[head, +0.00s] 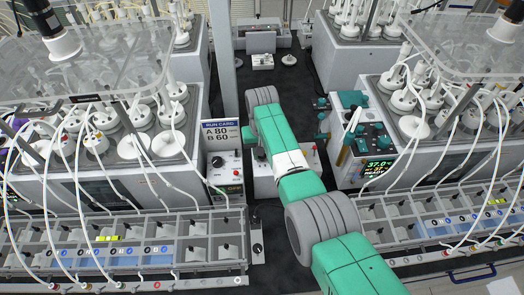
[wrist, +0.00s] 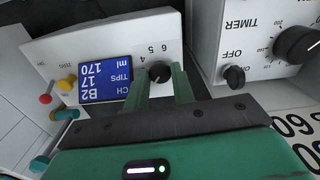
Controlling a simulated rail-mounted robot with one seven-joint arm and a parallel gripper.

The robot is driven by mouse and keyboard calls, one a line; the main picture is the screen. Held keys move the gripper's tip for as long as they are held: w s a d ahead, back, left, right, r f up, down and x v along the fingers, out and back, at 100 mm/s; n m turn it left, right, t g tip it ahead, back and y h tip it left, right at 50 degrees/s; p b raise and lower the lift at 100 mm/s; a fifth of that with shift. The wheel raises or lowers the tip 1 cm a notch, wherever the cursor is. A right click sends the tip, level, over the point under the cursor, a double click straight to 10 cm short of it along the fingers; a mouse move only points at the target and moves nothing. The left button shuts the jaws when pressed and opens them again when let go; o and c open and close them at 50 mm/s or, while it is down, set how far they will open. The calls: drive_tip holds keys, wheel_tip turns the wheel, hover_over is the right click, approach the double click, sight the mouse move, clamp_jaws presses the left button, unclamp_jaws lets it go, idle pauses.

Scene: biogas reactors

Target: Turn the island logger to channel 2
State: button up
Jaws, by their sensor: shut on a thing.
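The island logger (wrist: 110,48) shows in the wrist view, upside down, as a white panel with a blue display (wrist: 105,84) reading CH B2, TIPS 17, ml 170. Its small black knob (wrist: 160,71) has the printed numbers 4, 5 and 6 beside it; the other positions are hidden. My gripper (wrist: 164,82) has its two green fingers around this knob, shut on it. The knob's pointer is not clear. In the head view my arm hides the gripper and the knob.
In the wrist view, a white timer box (wrist: 262,40) with black knobs stands close on the right. Red and yellow knobs (wrist: 66,85) stick out at the left. In the head view, reactor blocks (head: 120,160) with tubes flank a dark aisle (head: 284,84).

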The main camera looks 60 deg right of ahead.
drive_tip(key=o, duration=0.7)
drive_tip(key=shift+r, duration=0.1)
wheel_tip(320, 180, up, 8)
drive_tip(key=shift+f+p, duration=0.15)
drive_tip(key=shift+p, duration=0.45)
